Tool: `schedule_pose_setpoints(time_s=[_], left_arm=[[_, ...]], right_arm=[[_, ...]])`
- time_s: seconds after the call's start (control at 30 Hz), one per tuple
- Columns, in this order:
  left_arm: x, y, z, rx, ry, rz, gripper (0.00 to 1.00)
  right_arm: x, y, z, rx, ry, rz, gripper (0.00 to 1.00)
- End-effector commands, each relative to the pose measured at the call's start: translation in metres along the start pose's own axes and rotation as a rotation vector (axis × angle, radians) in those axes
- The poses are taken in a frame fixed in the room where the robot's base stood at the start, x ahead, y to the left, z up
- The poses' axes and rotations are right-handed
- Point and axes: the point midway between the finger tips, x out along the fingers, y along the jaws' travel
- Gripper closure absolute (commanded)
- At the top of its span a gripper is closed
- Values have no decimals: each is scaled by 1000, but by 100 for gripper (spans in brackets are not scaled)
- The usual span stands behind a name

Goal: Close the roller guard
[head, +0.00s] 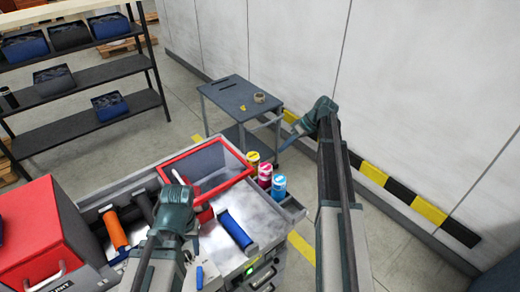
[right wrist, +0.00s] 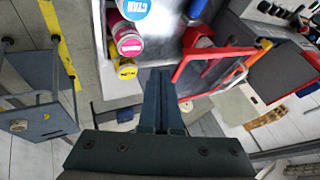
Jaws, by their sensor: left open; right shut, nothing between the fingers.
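The roller guard (head: 222,143), a red frame around a clear panel, stands at the back of the label rewinder's metal deck (head: 262,208). It looks raised, with the rollers in front of it uncovered. Its red frame (right wrist: 205,51) also shows right of the fingers in the right wrist view. My left gripper (head: 178,180) is open over the deck, in front of the guard; its fingertips are partly hidden and I cannot tell whether they touch anything. My right gripper (head: 287,145) is shut and empty, right of the guard and apart from it; its fingers (right wrist: 160,92) point toward the machine.
An orange roller (head: 115,230) and a blue roller (head: 237,230) lie on the deck. Yellow, pink and blue bottles (head: 265,175) stand at its right edge. A red box (head: 40,235) is at left. A grey cart (head: 240,97) stands behind, near the wall.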

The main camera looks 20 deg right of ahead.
Motion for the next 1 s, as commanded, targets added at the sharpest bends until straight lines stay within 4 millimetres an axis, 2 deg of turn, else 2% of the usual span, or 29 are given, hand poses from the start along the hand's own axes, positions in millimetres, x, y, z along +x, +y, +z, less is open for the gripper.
schedule_pose_setpoints(time_s=[0.1,0.27,0.83,0.87,1.0], left_arm=[[-1,0,0,0,0,0,50],[7,0,0,2,0,0,50],[82,7,-6,32,3,-3,50],[85,7,-6,32,3,-3,50],[79,6,-5,32,3,-3,50]], right_arm=[[-4,2,0,-2,7,-2,100],[6,3,1,-3,6,-2,100],[99,4,2,-3,4,-2,100],[103,4,2,-3,4,-2,100],[108,-18,1,-2,4,-1,100]])
